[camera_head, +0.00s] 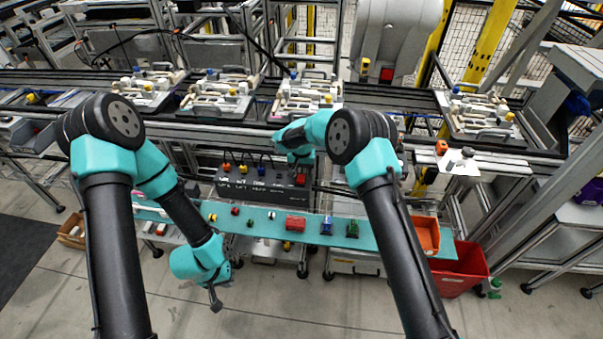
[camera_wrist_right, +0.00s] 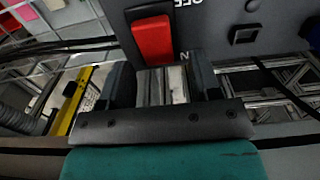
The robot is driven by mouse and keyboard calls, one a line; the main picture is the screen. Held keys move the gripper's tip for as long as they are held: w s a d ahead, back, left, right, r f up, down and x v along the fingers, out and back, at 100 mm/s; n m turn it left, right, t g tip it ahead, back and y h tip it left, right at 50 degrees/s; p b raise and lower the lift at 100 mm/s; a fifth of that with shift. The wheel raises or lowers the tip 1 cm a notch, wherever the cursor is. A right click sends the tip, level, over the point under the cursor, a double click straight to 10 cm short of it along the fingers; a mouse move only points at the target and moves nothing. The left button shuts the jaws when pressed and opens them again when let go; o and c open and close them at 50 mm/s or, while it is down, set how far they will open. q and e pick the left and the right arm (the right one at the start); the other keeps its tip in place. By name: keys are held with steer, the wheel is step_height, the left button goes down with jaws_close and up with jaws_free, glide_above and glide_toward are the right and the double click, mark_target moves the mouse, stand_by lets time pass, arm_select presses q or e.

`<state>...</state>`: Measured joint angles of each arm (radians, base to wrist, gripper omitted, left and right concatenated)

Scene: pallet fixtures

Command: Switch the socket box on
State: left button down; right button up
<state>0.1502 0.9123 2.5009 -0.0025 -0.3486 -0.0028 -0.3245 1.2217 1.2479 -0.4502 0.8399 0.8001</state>
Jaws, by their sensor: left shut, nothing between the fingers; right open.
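The socket box (camera_head: 240,186) is a long black box below the conveyor in the head view, with coloured plugs along its top and white lettering on its front. Its red rocker switch (camera_head: 300,179) is at the right end. In the right wrist view the red switch (camera_wrist_right: 153,40) sits between the end of an "OFF" label and a partly hidden label ending in "N". My right gripper (camera_wrist_right: 163,82) is open and empty, its fingertips close to the switch's lower end; contact cannot be told. My left gripper (camera_head: 215,302) is shut and empty, pointing down left of the box.
A teal shelf (camera_head: 265,217) with small coloured parts runs in front of the box. Pallets with fixtures (camera_head: 308,97) stand on the conveyor behind. Red bins (camera_head: 462,270) are at the right. Floor is free at the front.

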steer(key=shift+f, duration=0.7)
steer(key=shift+c, duration=0.4)
